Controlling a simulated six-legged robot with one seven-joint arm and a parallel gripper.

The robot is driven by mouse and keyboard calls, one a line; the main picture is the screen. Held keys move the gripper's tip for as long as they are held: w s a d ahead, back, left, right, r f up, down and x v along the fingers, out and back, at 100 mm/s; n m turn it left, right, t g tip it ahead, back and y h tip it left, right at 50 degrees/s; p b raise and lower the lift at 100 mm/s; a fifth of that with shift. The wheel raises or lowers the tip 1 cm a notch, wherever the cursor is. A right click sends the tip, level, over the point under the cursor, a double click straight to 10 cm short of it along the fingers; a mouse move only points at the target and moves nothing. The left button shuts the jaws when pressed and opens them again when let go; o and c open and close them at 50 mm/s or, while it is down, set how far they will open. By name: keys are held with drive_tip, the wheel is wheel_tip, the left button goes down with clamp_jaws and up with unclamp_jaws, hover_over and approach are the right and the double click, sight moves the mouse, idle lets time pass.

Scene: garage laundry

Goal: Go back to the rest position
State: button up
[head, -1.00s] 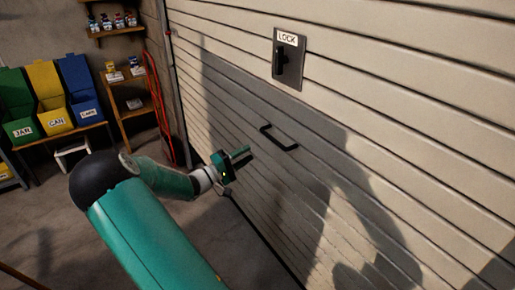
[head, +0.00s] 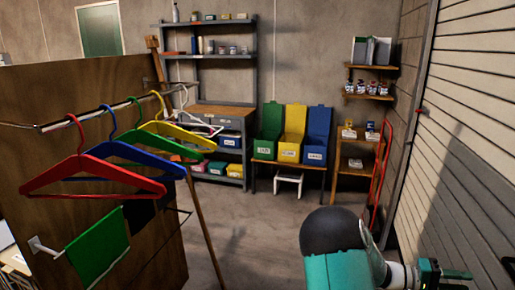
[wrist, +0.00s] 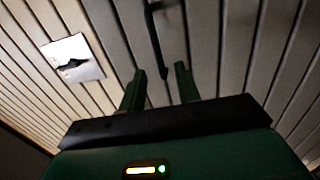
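My gripper (head: 442,272) shows at the lower right of the head view, in front of the slatted garage door (head: 470,130). In the wrist view my gripper (wrist: 160,85) has its two green fingers apart, with nothing held between them. The door's slats (wrist: 225,50) fill the background there. The door's black handle (wrist: 154,42) lies beyond the fingertips, apparently untouched. The lock plate (wrist: 85,48) with its black lever shows at the left.
A wooden panel (head: 60,90) with a rail of coloured hangers (head: 100,175) stands at left. Green, yellow and blue bins (head: 291,150) stand on a bench at the back, beside grey shelving (head: 208,60) and a red hand truck (head: 381,175). The middle floor (head: 255,235) is clear.

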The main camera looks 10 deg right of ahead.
drive_tip(key=s+a+r+n+t+y, duration=0.2)
drive_tip(key=a+r+t+y, duration=0.2)
drive_tip(key=a, duration=1.1)
drive_tip(key=s+a+r+n+t+y, duration=0.2)
drive_tip(key=a+t+y, duration=0.4)
drive_tip(key=a, duration=0.9)
drive_tip(key=s+a+r+n+t+y, duration=0.1)
drive_tip(key=a+r+t+y, duration=0.4)
drive_tip(key=a, duration=0.9)
drive_tip(key=shift+s+a+r+n+y, duration=0.4)
drive_tip(key=shift+s+y, duration=0.2)
drive_tip(key=shift+y, duration=0.4)
drive_tip(key=shift+d, duration=0.25)
